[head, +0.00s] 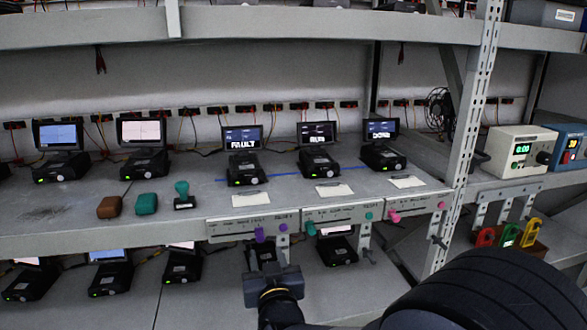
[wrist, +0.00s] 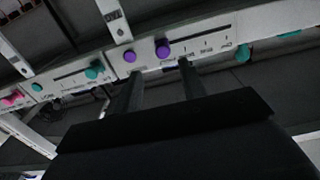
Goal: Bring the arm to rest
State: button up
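My gripper (head: 268,256) is in front of the shelf's front edge, just below the left control strip (head: 238,229) with its purple knobs (head: 259,235). In the wrist view my gripper (wrist: 156,80) shows two dark fingers standing apart with nothing between them. The purple knobs (wrist: 162,50) show just beyond the fingertips in that view. I cannot tell whether a fingertip touches the strip. My dark arm fills the lower right of the head view.
Testers with screens stand on the shelf, including one reading FAULT (head: 243,145) and one reading DONE (head: 382,132). A teal stamp (head: 183,194) stands on the left. A perforated upright (head: 463,150) and padlocks (head: 508,236) are at right. More units sit on the lower shelf (head: 215,295).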

aim_at(260, 239)
jog(key=p+x, duration=0.1)
jog(key=x, duration=0.5)
jog(key=shift+w+a, duration=0.2)
jog(key=shift+s+a, duration=0.1)
jog(key=shift+a, duration=0.05)
